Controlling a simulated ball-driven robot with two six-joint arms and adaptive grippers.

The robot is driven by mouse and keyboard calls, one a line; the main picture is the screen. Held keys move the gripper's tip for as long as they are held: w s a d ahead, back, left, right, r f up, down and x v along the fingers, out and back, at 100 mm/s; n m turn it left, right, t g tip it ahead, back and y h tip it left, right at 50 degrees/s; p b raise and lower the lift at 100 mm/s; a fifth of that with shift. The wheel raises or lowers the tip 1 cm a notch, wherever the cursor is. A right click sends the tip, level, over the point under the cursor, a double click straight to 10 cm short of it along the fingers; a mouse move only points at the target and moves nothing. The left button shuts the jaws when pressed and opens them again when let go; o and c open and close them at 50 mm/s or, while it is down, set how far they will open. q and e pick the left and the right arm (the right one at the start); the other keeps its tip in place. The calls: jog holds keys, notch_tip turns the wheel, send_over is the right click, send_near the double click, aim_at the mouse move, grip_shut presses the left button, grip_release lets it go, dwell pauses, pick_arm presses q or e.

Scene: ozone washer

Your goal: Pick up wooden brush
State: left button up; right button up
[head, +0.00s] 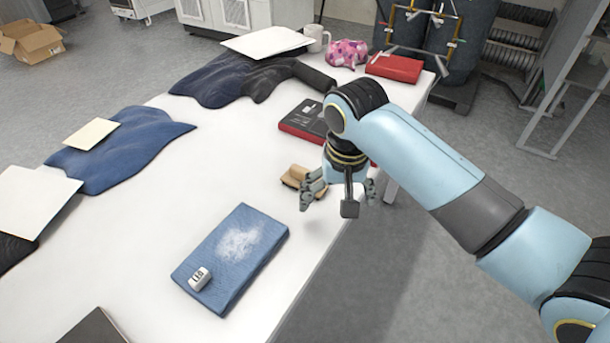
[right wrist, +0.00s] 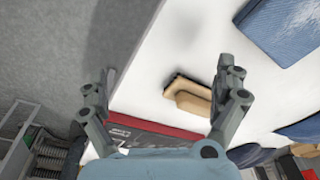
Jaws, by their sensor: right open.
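The wooden brush (head: 297,177) is tan with a dark bristle edge and lies on the white table (head: 158,256), near its right side. In the head view my right gripper (head: 338,197) hangs over the table edge beside the brush and hides part of it. The fingers are open, hold nothing, and appear to be above the brush. My left gripper is not in view.
A folded blue cloth (head: 210,262) with a white powdery patch and a small white labelled block (head: 200,279) lies in front of the brush. A red and black box (head: 300,121) lies behind it. Dark cloths and boards cover the far left. The table around the brush is mostly bare.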

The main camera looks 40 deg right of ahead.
aim_at(305, 170)
jog(key=w+r+m, duration=0.2)
jog(key=w, duration=0.1)
jog(key=w+d+r+m+g+p, duration=0.1)
jog(key=w+r+m, duration=0.1)
jog(key=w+r, duration=0.1)
jog(key=w+r+m, duration=0.2)
jog(key=w, duration=0.2)
jog(key=shift+w+d+r+y, duration=0.2)
jog(key=shift+w+r+y, duration=0.1)
jog(key=shift+w+f+m, duration=0.15)
jog(key=shift+f+m, duration=0.1)
jog(key=shift+m, duration=0.05)
notch_tip(305, 170, down, 4)
jog(key=shift+r, duration=0.1)
jog(key=f, duration=0.2)
jog(key=f+b, duration=0.1)
jog(key=f, duration=0.3)
jog(key=shift+w+a, duration=0.15)
jog(key=shift+a, duration=0.2)
jog(key=c, duration=1.3)
jog(key=shift+r, duration=0.1)
